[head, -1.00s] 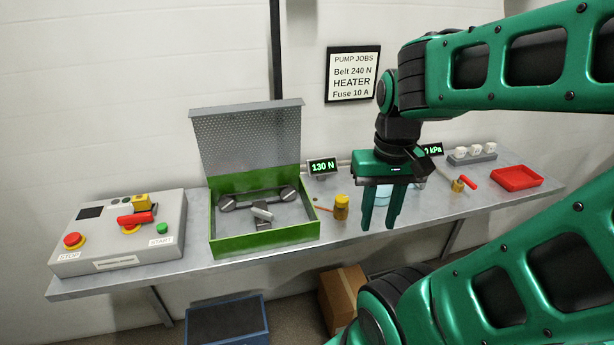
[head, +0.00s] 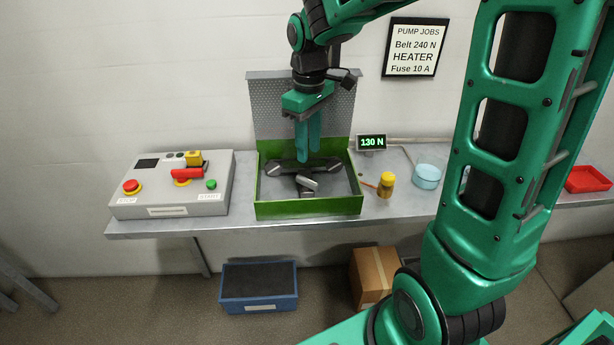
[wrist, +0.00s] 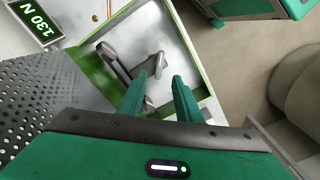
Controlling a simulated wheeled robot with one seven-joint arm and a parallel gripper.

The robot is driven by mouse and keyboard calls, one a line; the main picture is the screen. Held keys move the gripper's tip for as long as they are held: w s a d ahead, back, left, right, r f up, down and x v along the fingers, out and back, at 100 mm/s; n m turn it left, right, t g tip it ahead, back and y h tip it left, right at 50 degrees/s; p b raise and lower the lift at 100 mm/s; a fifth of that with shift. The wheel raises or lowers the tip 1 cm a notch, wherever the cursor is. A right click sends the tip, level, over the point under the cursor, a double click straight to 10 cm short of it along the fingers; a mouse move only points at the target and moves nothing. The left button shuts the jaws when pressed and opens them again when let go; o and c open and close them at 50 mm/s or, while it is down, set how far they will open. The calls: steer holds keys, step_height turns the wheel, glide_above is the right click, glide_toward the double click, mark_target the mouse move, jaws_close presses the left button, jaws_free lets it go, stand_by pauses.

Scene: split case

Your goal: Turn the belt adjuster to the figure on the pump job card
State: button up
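The belt adjuster (head: 308,182) is a grey handle inside the open green case (head: 310,208), in front of the dark belt (head: 290,168) on its pulleys. It also shows in the wrist view (wrist: 156,64). My gripper (head: 308,158) points down above the case, over the belt. Its fingers (wrist: 160,80) are a little apart with nothing seen between them, and the adjuster is beyond their tips. The job card (head: 416,48) on the wall reads Belt 240 N, HEATER, Fuse 10 A. The small display (head: 371,142) reads 130 N, also in the wrist view (wrist: 35,25).
The perforated lid (head: 262,105) stands up behind my gripper. A control box (head: 175,190) with a red handle is left of the case. A yellow-capped jar (head: 386,187) and a blue round container (head: 427,177) stand right of it. A red tray (head: 587,179) is farther right.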

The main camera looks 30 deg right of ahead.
mark_target(309, 180)
step_height(309, 180, down, 10)
steer(key=shift+r, duration=0.1)
stand_by(0.4)
steer(key=shift+d, duration=0.1)
jaws_close()
